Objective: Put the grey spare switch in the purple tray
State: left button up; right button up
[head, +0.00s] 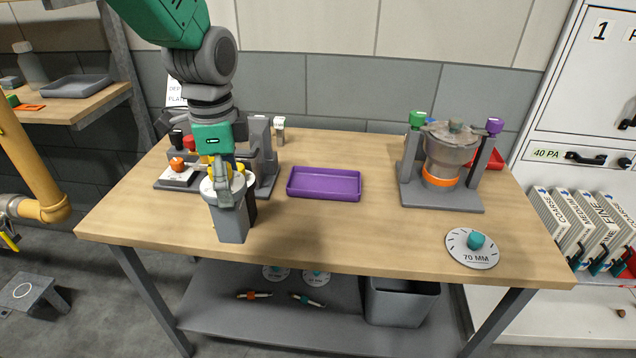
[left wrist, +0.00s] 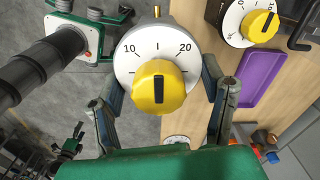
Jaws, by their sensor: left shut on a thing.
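The grey spare switch (head: 231,223) is a grey block with a white dial and a yellow knob on top. My left gripper (head: 224,190) points down and is shut on it, near the front left of the table. In the left wrist view its dial and yellow knob (left wrist: 158,88) sit between the two fingers. I cannot tell whether its underside touches the table. The purple tray (head: 325,184) lies empty on the table, to the right of the held switch. The tray also shows in the left wrist view (left wrist: 262,78). My right gripper is not in view.
A black switch (left wrist: 218,15) with a similar dial stands close behind the held one. A grey fixture (head: 265,185) stands behind that. A grey stand with a clear pot (head: 448,150) and a round 70 mm plate (head: 472,248) are at the right. The table between tray and stand is clear.

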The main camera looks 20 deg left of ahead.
aim_at(305, 184)
jog(key=i, duration=1)
